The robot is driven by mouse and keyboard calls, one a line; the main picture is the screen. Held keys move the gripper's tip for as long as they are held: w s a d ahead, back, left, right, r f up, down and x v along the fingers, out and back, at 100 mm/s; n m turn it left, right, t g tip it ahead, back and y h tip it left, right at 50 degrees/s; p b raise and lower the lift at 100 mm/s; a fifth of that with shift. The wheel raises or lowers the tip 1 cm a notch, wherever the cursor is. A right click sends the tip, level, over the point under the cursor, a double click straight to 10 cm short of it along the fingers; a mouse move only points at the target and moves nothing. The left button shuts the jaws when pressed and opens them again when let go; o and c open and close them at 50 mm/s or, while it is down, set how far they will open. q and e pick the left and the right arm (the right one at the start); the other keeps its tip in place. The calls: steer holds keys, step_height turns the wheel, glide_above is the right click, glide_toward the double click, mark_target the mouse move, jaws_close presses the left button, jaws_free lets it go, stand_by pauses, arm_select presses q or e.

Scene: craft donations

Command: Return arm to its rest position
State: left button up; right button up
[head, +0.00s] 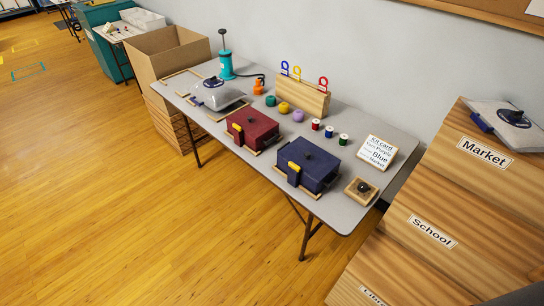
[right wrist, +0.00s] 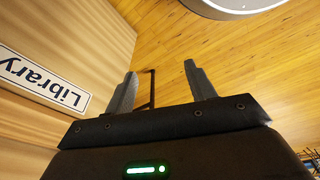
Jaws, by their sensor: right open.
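My right gripper (right wrist: 160,82) shows in the right wrist view with its two grey fingers apart and nothing between them. It is beside the wooden stepped shelf, whose "Library" label (right wrist: 42,84) is on the left of that view. Beyond the fingers is wooden floor (right wrist: 240,60) and a thin dark bar, perhaps a table leg. Neither gripper's fingers show in the head view, and my left gripper is in no view.
The grey table (head: 225,150) carries a red box (head: 252,128), a blue box (head: 308,165), spools and a card (head: 377,153). The stepped shelf (head: 440,205) stands at right, with a bag (head: 510,122) on its Market level. Open floor (head: 110,220) lies left.

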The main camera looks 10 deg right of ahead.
steer(key=s+d+f+g, duration=0.1)
steer(key=s+d+f, duration=0.1)
steer(key=s+f, duration=1)
steer(key=s, duration=0.3)
steer(key=shift+d+f, duration=0.3)
steer(key=shift+f, duration=0.1)
